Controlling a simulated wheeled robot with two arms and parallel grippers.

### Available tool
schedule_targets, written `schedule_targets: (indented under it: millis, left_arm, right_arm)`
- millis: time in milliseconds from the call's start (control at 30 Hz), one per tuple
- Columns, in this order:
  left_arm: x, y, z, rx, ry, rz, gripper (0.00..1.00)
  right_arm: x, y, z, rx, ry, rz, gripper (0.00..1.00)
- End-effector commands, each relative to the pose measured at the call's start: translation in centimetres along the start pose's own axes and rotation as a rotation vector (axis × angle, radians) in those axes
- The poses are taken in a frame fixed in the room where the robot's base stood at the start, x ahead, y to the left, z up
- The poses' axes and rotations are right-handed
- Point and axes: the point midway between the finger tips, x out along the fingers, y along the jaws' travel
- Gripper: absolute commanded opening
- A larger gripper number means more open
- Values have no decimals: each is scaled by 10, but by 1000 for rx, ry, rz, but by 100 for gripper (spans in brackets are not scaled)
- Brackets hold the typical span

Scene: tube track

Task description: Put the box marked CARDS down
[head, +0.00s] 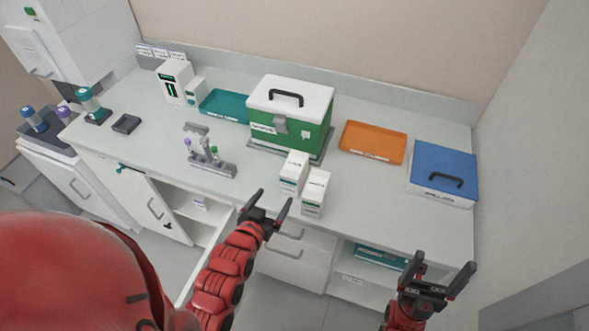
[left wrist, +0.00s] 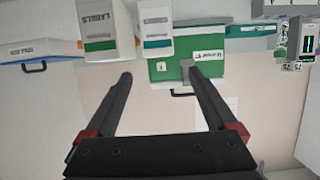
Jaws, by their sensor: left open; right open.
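Two white boxes stand upright, close together, near the front edge of the counter. The left one (head: 293,172) has a teal band, which also shows in the left wrist view (left wrist: 156,22); its print is too small to read surely, so I cannot confirm CARDS. The right box (head: 314,192) has a green band and reads LABELS in the left wrist view (left wrist: 100,25). My left gripper (head: 273,199) is open and empty, just in front of the boxes and apart from them; its fingers show in the left wrist view (left wrist: 156,73). My right gripper (head: 444,264) is open and empty, further right.
A green case with a white lid (head: 315,137) stands behind the boxes on the counter (head: 345,205). An orange tray (head: 373,142), a blue-lidded box (head: 443,172), a teal tray (head: 225,105) and a grey tube rack (head: 213,167) are around. Counter right of the boxes is clear.

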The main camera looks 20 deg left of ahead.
Motion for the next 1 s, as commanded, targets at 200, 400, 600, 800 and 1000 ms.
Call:
schedule_targets:
  millis: [200,400,600,800,1000]
  left_arm:
    - [28,2,8,3,-5,7,90]
    - [62,2,10,4,-5,5,90]
    - [90,2,-2,3,-9,6,90]
    - [114,2,0,1,-12,4,90]
    - [123,2,0,2,-8,4,90]
  right_arm:
    - [-34,-2,6,0,0,0,87]
    - [-72,-4,12,0,0,0,87]
    - [-71,-4,12,0,1,0,87]
    - [-62,-3,10,0,0,0,87]
    - [-58,-3,10,0,0,0,87]
